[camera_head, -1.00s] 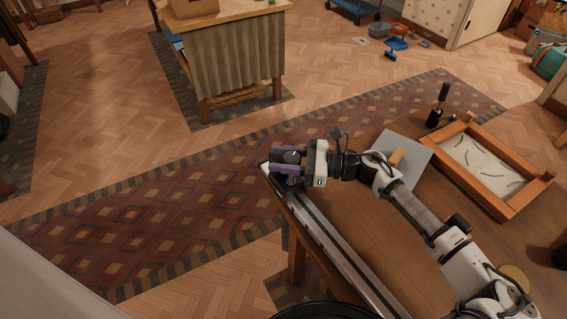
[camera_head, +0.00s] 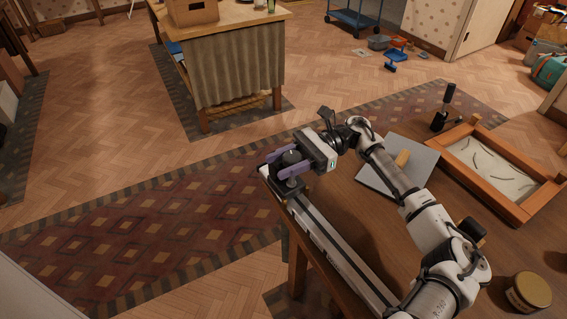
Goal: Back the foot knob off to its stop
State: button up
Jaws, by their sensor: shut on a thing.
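The foot knob (camera_head: 290,158) is a dark round knob at the far left end of a long metal rail (camera_head: 335,252) along the table's edge. My gripper (camera_head: 287,164) is at that end, with its purple fingers on either side of the knob and shut on it. The fingers and the gripper body hide part of the knob. How far the knob is turned cannot be told.
On the wooden table (camera_head: 365,222) are a grey plate (camera_head: 378,180) with a wooden block, a wood-framed tray (camera_head: 463,190), a dark upright tool (camera_head: 444,108) and a round tin (camera_head: 528,293). A curtained bench (camera_head: 238,72) stands beyond, across open floor.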

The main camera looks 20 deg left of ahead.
aim_at(301, 156)
dwell(0.4)
jog(key=o, duration=1)
jog(key=b+v, duration=0.2)
jog(key=v, duration=0.4)
jog(key=shift+w+f, duration=0.1)
jog(key=shift+w, duration=0.05)
jog(key=shift+w+d, duration=0.4)
jog(key=shift+w, duration=0.05)
